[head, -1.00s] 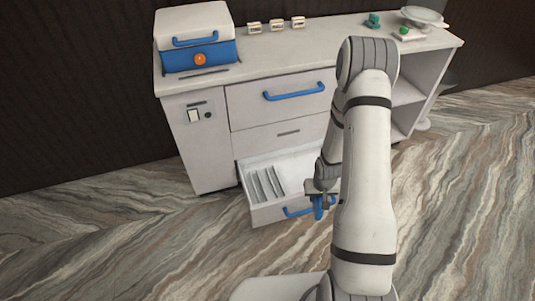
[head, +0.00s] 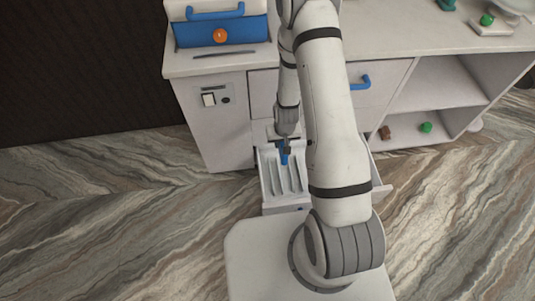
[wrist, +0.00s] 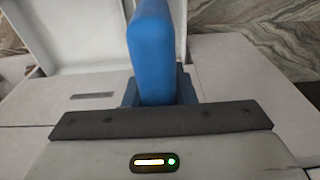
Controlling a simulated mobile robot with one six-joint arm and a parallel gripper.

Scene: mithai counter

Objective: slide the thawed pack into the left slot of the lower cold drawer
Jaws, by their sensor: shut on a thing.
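My gripper (head: 284,146) is shut on a blue pack, seen as an upright blue slab (wrist: 151,50) between the fingers in the wrist view. In the head view only a small blue part (head: 284,159) shows below my wrist. The pack is over the back part of the open lower drawer (head: 264,187), whose slots are split by upright pale dividers (head: 279,182). I cannot tell which slot it is over, or whether its lower end is inside one. My arm hides the drawer's right part.
The closed drawers above have a blue handle (head: 360,82). A cool box (head: 221,32) stands on the counter at left. Open shelves (head: 435,82) at right hold small brown and green things. The striped floor (head: 120,215) at left is clear.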

